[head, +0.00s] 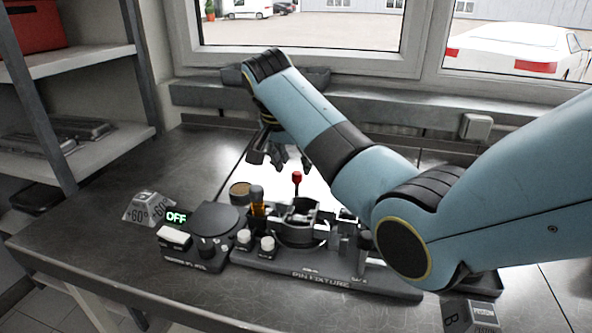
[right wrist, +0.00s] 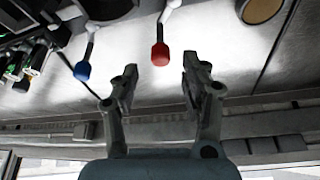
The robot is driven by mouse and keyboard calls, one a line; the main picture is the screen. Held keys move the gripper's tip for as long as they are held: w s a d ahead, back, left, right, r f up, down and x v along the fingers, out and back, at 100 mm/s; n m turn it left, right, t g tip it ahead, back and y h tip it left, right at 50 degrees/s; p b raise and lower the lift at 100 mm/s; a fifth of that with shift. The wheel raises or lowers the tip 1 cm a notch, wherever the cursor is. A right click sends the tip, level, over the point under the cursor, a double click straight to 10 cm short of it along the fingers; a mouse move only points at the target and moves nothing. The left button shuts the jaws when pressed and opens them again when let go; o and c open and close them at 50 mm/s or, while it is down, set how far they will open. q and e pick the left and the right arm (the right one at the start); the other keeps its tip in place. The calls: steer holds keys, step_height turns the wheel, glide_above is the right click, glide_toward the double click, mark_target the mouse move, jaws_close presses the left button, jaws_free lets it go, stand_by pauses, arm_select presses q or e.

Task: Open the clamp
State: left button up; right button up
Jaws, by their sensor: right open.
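The pin fixture (head: 330,277) stands on the bench, with a clamp lever that ends in a red knob (head: 297,177) at its back. In the right wrist view the red knob (right wrist: 160,54) sits on a light metal rod, and a second rod carries a blue knob (right wrist: 82,71). My right gripper (head: 280,158) is above and behind the fixture. In the right wrist view my right gripper (right wrist: 160,68) is open, and the red knob shows between its fingertips, with no contact visible. My left gripper is not in view.
A unit with a black round plate and a green OFF display (head: 176,217) stands left of the fixture. A grey angle block (head: 149,208) is further left, and another block (head: 470,315) is at front right. My right arm hides the fixture's right side. The bench's front left is clear.

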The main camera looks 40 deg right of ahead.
mark_target(296, 173)
steer(key=x, duration=0.3)
steer(key=shift+d+f, duration=0.1)
steer(key=shift+f, duration=0.15)
steer(key=shift+w+d+f, duration=0.1)
steer(key=shift+f, duration=0.1)
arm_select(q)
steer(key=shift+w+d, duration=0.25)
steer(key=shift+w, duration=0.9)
arm_select(e)
steer(key=shift+c, duration=1)
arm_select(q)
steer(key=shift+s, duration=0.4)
arm_select(e)
jaws_close()
